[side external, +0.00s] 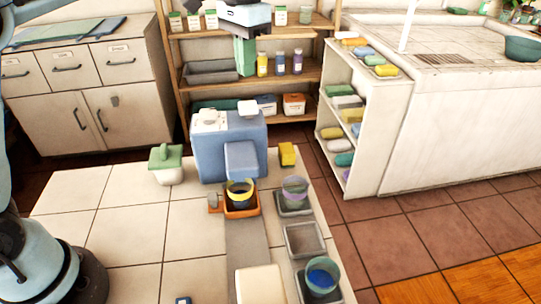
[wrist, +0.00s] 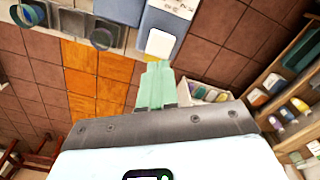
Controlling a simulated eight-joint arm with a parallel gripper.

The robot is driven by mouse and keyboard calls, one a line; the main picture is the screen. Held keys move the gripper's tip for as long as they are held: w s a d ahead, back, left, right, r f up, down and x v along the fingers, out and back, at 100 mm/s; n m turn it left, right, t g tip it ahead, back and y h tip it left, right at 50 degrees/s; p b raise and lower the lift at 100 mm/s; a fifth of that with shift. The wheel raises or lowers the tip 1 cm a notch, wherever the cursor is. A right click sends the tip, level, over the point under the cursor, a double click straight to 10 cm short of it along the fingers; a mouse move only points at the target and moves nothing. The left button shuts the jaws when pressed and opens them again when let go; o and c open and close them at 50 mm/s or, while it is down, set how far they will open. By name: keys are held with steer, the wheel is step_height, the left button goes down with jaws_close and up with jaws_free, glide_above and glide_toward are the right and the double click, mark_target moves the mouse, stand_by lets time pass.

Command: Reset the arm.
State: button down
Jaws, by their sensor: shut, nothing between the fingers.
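My gripper (side external: 245,70) has pale green fingers, pressed together with nothing between them. It hangs above and behind the blue machine (side external: 227,158), in front of the wooden shelves in the side external view. In the wrist view my gripper (wrist: 158,66) points toward the machine's white top part (wrist: 159,43), with floor tiles around. A yellow-rimmed cup (side external: 240,185) stands in an orange tray (side external: 240,212) before the machine. A purple-rimmed cup (side external: 294,188) and a teal cup with blue inside (side external: 321,275) stand on grey trays at the right.
An empty grey tray (side external: 304,240) lies between those two cups. A green-lidded jar (side external: 167,166) and a yellow block (side external: 287,153) flank the machine. Wooden shelves (side external: 290,75) with bottles stand behind. A white rack (side external: 362,178) of coloured blocks stands at the right. The tiled table's left is mostly clear.

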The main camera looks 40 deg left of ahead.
steer(key=shift+r, duration=0.5)
steer(key=s+a+f+n+t, duration=0.1)
steer(key=s+a+f+t, duration=0.2)
steer(key=s+f, duration=0.3)
steer(key=s+a+f+n+t, duration=0.2)
steer(key=s+f, duration=0.4)
steer(key=s, duration=0.4)
steer(key=shift+s+a+t, duration=0.2)
steer(key=shift+a+t, duration=0.5)
steer(key=shift+t, duration=0.4)
steer(key=shift+r, duration=0.1)
stand_by(0.4)
